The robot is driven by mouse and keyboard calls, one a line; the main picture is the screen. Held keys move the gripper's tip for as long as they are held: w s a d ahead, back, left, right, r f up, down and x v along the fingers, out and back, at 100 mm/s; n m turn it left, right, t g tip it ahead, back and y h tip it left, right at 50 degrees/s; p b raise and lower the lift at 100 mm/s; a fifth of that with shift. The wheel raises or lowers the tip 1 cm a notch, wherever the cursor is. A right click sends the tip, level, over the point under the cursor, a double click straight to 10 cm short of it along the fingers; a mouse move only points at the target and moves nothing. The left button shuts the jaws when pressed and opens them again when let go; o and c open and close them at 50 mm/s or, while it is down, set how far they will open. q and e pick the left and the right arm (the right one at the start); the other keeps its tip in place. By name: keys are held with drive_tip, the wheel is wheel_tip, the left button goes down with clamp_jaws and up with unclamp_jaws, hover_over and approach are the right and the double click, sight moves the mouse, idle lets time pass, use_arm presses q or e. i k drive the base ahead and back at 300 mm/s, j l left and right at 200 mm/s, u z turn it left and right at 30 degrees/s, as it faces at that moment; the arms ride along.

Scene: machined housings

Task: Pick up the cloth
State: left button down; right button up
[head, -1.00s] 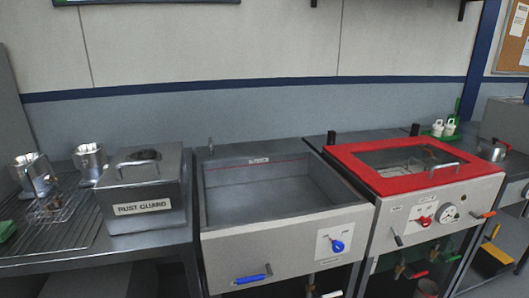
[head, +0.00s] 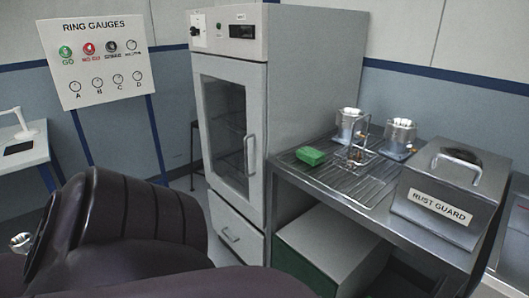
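A small green folded piece (head: 311,156), which looks like the cloth, lies on the left part of the wire draining rack (head: 330,171) on the metal bench. It is left of the wire holder and the metal housings. Nothing of mine touches it. A large dark arm part of mine fills the lower left, well left of the bench and nearer to the camera.
Two machined housings (head: 350,124) (head: 400,138) stand behind a wire holder (head: 357,151). A lidded RUST GUARD box (head: 440,206) stands right. A tall glass-doored cabinet (head: 226,130) adjoins the bench's left. A ring gauge board (head: 104,66) stands far left.

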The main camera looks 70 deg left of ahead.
sight(312, 156)
drive_tip(key=u, duration=1.85)
drive_tip(key=i+j+z, duration=0.1)
drive_tip(key=j, duration=0.35)
drive_tip(key=i+j+z, duration=0.1)
drive_tip(key=i+j, duration=0.15)
drive_tip(key=j, duration=0.2)
drive_tip(key=i+j+z, duration=0.1)
drive_tip(key=j, duration=0.4)
drive_tip(key=i+j+z, duration=0.1)
drive_tip(key=j, duration=0.35)
drive_tip(key=i+j+z, duration=0.1)
drive_tip(key=j, duration=0.4)
drive_tip(key=i+j+z, duration=0.1)
drive_tip(key=j, duration=0.4)
drive_tip(key=i+j+z, duration=0.1)
drive_tip(key=j, duration=0.45)
drive_tip(key=i, duration=0.1)
